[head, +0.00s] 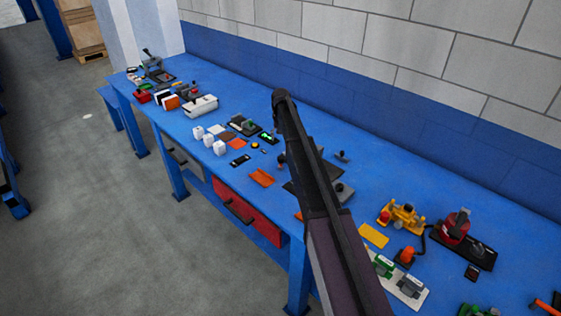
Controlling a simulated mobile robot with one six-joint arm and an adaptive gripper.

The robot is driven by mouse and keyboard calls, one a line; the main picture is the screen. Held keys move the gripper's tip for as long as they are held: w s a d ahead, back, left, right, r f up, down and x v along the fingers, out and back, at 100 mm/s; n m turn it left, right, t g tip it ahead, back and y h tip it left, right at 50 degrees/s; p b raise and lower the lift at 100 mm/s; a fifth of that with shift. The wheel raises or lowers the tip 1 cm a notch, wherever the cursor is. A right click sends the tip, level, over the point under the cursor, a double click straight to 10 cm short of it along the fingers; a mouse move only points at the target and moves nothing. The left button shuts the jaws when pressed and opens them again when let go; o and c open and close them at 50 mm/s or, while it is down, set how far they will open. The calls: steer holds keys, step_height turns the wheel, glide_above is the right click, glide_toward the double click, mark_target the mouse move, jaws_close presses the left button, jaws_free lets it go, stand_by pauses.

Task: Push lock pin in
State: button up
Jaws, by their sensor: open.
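I cannot make out the lock pin; the parts on the blue bench (350,220) are too small to tell apart, and my arm hides some. My dark arm rises from the bottom middle across the bench, its upper bend near the picture's centre. My gripper does not show. Dark grey plates with small knobs lie partly behind the arm. Right of the arm stand a yellow device (404,215) with a red part, an orange-red piece (407,254) on a dark base, and a red-and-black device (455,225) on a black plate.
An orange plate (262,177) and several white blocks (219,147) lie left of the arm. A yellow plate (374,235) and a light board (410,292) with green and grey parts lie right. A block wall backs the bench; open floor (80,220) lies left.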

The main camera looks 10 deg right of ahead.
mark_target(281, 157)
steer(key=shift+f+b, duration=5.2)
steer(key=shift+f, duration=0.3)
